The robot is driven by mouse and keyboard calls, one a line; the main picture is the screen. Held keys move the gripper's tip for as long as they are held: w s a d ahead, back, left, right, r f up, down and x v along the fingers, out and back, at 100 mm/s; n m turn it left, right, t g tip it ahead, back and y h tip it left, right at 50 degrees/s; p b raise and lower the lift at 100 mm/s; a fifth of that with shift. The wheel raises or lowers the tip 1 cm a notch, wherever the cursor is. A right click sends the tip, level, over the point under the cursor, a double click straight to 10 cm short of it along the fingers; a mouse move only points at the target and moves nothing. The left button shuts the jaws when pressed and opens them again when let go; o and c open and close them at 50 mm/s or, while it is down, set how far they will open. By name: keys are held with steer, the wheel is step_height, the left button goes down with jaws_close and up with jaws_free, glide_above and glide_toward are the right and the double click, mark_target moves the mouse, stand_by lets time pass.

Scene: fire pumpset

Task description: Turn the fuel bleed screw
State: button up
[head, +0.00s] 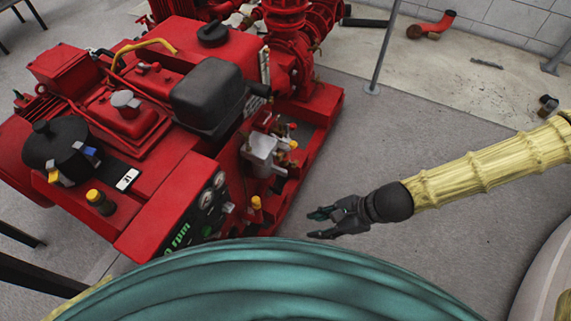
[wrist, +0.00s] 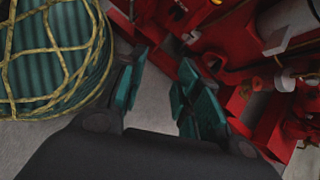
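The red fire pumpset (head: 165,205) fills the left of the head view. On its near side sits a grey metal fuel-side part (head: 263,152) with small red and yellow fittings around it. I cannot pick out the fuel bleed screw for certain among these small fittings. My gripper (head: 322,224) is to the right of the pumpset, apart from it, pointing left toward it. Its two fingers are spread, with nothing between them. In the wrist view the teal-padded fingers of my gripper (wrist: 160,75) show a clear gap, and red pumpset parts (wrist: 245,105) lie beyond and to the right.
The pumpset's red base rail (head: 305,155) runs along its right side. A thin grey post (head: 384,50) stands behind. A red pipe elbow (head: 431,25) lies on the floor at the back. Grey floor (head: 440,235) around my arm is clear.

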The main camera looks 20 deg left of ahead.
steer(key=w+a+r+m+t+y+b, duration=0.1)
steer(key=w+a+r+m+y+b, duration=0.25)
steer(key=w+r+b, duration=0.35)
steer(key=m+t+y, duration=0.2)
steer(key=m, duration=0.1)
glide_toward(282, 157)
steer(key=shift+b+x, duration=2.1)
steer(key=shift+x, duration=2.35)
steer(key=shift+r, duration=0.1)
jaws_close()
